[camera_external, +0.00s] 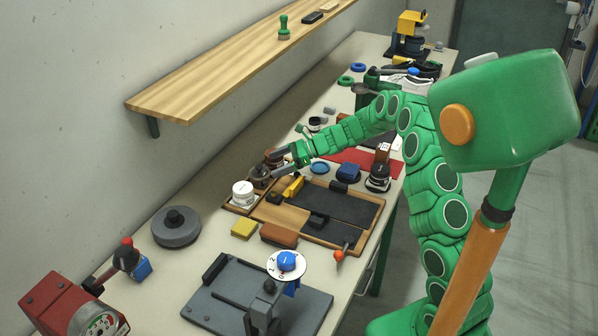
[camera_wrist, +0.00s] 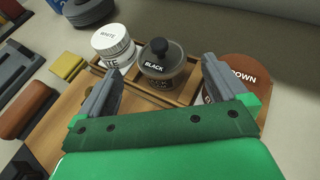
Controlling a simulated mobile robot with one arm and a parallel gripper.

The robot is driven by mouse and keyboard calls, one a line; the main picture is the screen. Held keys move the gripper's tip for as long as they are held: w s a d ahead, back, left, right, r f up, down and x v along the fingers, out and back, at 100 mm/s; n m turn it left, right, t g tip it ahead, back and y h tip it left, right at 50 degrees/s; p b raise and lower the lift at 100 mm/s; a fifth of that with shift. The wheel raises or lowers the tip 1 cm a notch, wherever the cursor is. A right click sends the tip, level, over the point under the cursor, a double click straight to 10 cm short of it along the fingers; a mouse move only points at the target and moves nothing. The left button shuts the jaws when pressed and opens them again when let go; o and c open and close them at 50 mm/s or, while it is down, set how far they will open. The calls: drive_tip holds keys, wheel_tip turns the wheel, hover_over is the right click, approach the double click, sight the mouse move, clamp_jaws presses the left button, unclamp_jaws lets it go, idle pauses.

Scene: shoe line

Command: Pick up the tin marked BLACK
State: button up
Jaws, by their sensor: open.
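The tin marked BLACK (camera_wrist: 163,66) has a dark lid with a round black knob and stands upright in a wooden tray (camera_wrist: 187,95). In the wrist view it is between the white tin (camera_wrist: 113,46) on its left and the brown tin (camera_wrist: 233,76) on its right. My gripper (camera_wrist: 160,78) is open, with one finger on each side of the BLACK tin in that view; I cannot tell whether it touches. In the external view my gripper (camera_external: 281,157) is close to the BLACK tin (camera_external: 259,175), beside the white tin (camera_external: 243,193). My right finger partly covers the brown tin.
A yellow block (camera_external: 244,228) and a brown block (camera_external: 279,235) lie in front of the tray. A grey round weight (camera_external: 176,227) stands to the left. A wooden shelf (camera_external: 215,75) runs along the wall above the bench.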

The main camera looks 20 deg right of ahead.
sight(261, 171)
drive_tip(key=shift+x, duration=2.35)
drive_tip(key=shift+f+x, duration=0.15)
drive_tip(key=shift+x, duration=1.05)
drive_tip(key=shift+f+x, duration=0.15)
drive_tip(key=shift+x, duration=1)
drive_tip(key=shift+d, duration=0.15)
drive_tip(key=shift+r, duration=0.1)
drive_tip(key=c, duration=1.7)
drive_tip(key=shift+r, duration=0.1)
